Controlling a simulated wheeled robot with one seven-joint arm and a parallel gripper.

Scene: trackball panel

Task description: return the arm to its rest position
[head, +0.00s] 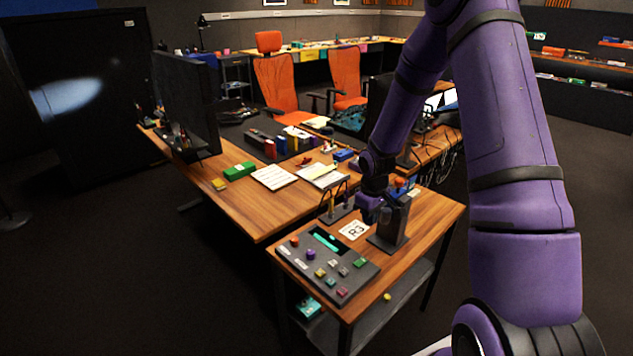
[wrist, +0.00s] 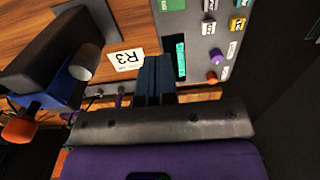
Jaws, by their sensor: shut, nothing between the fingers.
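My gripper (head: 372,208) hangs over the small wooden table, beside a dark upright stand. In the wrist view its two dark blue fingers (wrist: 154,80) lie side by side, shut and empty. My purple arm reaches down from the upper right. The grey control panel (head: 318,283) lies at the table's front left, apart from my gripper, with coloured buttons, a purple knob (head: 311,254) and a teal display (head: 326,242). It also shows in the wrist view (wrist: 203,32). No rest position is marked in either view.
The dark stand (head: 394,226) is close to my gripper. A white R3 card (head: 354,231) lies between stand and panel. A long desk (head: 232,207) with a monitor (head: 188,100), papers and folders adjoins behind. Orange chairs (head: 279,85) stand further back. Floor at left is open.

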